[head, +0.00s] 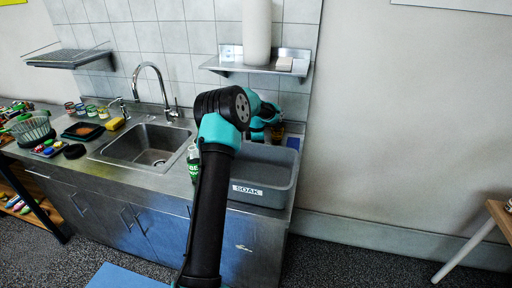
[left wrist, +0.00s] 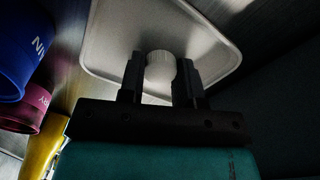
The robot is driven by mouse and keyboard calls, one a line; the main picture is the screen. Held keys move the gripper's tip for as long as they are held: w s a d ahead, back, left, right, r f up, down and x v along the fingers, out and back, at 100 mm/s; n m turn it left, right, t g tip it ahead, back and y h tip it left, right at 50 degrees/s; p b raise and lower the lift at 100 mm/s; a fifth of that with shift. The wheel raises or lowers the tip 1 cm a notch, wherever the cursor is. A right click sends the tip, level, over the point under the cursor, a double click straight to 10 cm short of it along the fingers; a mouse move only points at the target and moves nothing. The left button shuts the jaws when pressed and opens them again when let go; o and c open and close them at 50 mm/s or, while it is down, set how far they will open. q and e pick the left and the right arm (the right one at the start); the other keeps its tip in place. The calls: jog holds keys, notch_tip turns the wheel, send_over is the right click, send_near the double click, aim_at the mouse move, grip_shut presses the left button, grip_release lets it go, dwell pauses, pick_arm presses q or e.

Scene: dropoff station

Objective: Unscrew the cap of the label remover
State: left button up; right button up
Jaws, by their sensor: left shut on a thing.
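In the left wrist view my left gripper (left wrist: 160,78) is shut on a round white cap (left wrist: 160,66), with one dark finger on each side of it. A container below the cap is hidden by the cap and the fingers, so I cannot tell whether the cap still sits on the label remover. In the head view an arm of mine reaches up and over to the back right of the counter. Its gripper (head: 268,122) is mostly hidden behind the arm, above the back of the soak bin. My right gripper is not in view.
The grey soak bin (head: 262,194) stands at the counter's right end. A green-labelled bottle (head: 194,165) stands beside the sink (head: 150,148). A wall shelf (head: 258,68) hangs above. In the wrist view a pale tray (left wrist: 105,45) lies beneath; blue (left wrist: 22,55) and purple (left wrist: 32,108) containers are at left.

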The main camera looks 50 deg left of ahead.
pick_arm(q)
jog(key=shift+f, duration=0.15)
jog(key=o, duration=1)
jog(key=shift+r, duration=3.9)
